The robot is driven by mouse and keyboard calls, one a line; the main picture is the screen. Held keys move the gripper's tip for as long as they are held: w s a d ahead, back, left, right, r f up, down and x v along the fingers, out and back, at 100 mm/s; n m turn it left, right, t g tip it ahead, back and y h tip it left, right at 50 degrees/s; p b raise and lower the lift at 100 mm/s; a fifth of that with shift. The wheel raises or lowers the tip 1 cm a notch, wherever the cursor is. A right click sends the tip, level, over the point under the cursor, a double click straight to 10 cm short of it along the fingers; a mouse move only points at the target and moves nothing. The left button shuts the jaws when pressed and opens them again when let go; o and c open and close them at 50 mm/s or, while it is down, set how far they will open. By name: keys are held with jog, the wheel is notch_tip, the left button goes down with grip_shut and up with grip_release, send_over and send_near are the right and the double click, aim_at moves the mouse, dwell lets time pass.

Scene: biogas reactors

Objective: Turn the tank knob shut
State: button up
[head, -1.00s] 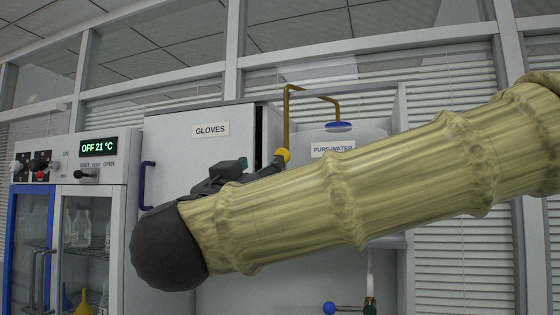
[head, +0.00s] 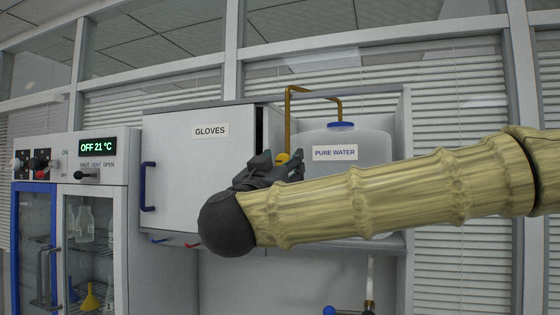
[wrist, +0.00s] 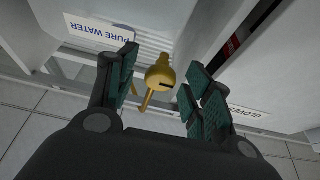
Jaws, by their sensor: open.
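The tank knob (wrist: 159,76) is a round yellow knob with a dark mark, on a brass pipe. In the wrist view it shows between the two fingers of my open gripper (wrist: 163,68), with visible gaps on both sides. I cannot tell how deep it sits between them. In the head view only a bit of the yellow knob (head: 283,158) shows behind my gripper (head: 278,167). The water tank (head: 372,146) is a pale container with a blue cap and a PURE WATER label; my arm hides its lower part.
A white GLOVES cabinet (head: 180,175) with a blue handle stands close on the left of the knob. The brass pipe (head: 288,112) arches over to the tank's top. An oven-like unit (head: 108,150) with glass doors and a display stands at the far left.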

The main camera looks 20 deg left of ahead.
jog(key=c, duration=1.1)
jog(key=shift+o, duration=0.2)
jog(key=shift+f+m+b, duration=0.15)
jog(key=shift+m+b, duration=0.25)
jog(key=shift+b, duration=0.2)
jog(key=m+g+h+b, duration=0.2)
jog(key=m+b, duration=0.3)
jog(key=m, duration=0.2)
jog(key=m+g+h+b, duration=0.2)
jog(key=m+b, duration=0.4)
jog(key=m, duration=0.1)
jog(key=m+g+h+b, duration=0.2)
jog(key=m+b, duration=0.4)
jog(key=m, duration=0.1)
jog(key=shift+a+r+h, duration=0.3)
jog(key=shift+a+r, duration=0.05)
jog(key=shift+a, duration=0.05)
jog(key=shift+m+b, duration=0.35)
jog(key=shift+m, duration=0.05)
jog(key=o, duration=1.1)
jog(key=shift+r, duration=0.1)
jog(key=shift+c, duration=0.2)
